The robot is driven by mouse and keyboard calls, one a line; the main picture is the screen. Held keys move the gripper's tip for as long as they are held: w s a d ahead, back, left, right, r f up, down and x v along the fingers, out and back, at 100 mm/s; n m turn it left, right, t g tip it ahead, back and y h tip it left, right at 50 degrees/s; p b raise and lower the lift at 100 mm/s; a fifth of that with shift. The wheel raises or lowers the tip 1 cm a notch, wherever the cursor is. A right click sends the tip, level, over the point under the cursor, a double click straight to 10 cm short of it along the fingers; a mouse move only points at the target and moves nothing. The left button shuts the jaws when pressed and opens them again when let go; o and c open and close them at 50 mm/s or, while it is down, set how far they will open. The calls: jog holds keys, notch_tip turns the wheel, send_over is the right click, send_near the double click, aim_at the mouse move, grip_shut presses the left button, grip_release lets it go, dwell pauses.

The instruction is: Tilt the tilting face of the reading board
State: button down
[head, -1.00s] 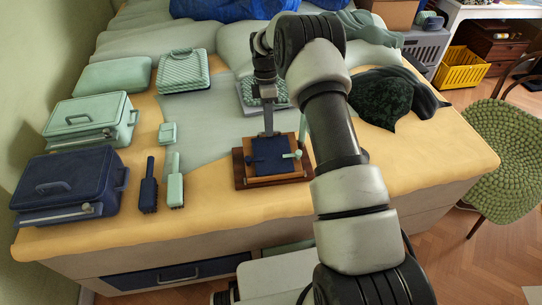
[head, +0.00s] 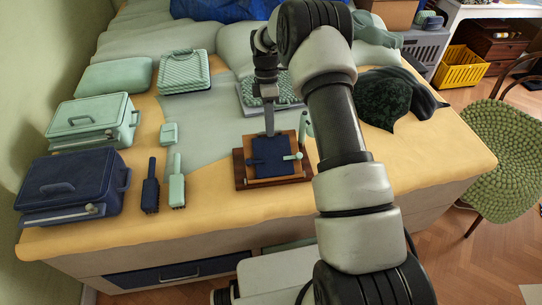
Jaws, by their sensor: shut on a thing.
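The reading board stands on the bed, with a brown wooden base (head: 243,182) and a tilting face with a dark blue panel (head: 270,158) in a wooden frame. A small mint knob or lever sits at the right of the panel (head: 292,157). My gripper (head: 269,130) reaches down from above and behind, its fingers at the top edge of the tilting face. It is shut on that edge. The face leans back from its base; its exact angle is hard to tell. The back of the face is hidden.
Mint (head: 93,122) and navy (head: 70,186) cases stand at the left, with navy (head: 150,186) and mint (head: 177,184) brushes beside them. A mint textured case (head: 184,72) lies further back. Dark green cloth (head: 385,95) lies right of my arm. The bed's front right is clear.

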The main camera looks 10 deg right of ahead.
jog(key=c, duration=1.8)
grip_release()
jog(key=shift+s, duration=0.2)
jog(key=shift+o, duration=0.2)
jog(key=p+v, duration=0.3)
jog(key=v, duration=0.3)
jog(key=shift+p, duration=0.35)
jog(key=shift+w+r, duration=0.1)
jog(key=s+r+m+t+p, duration=0.2)
jog(key=s+r+m+p, duration=0.3)
jog(key=r, duration=1)
jog(key=s+r+m+t+p, duration=0.1)
jog(key=s+r+m+t, duration=0.35)
jog(key=r, duration=1.05)
jog(key=s+r+m+t+p, duration=0.1)
jog(key=s+r+m, duration=0.3)
jog(key=s, duration=0.7)
jog(key=s+r+m+t+p, duration=0.1)
jog(key=s+r+m+p, duration=0.3)
jog(key=s, duration=0.8)
jog(key=shift+s+r+p, duration=0.2)
jog(key=shift+p, duration=0.1)
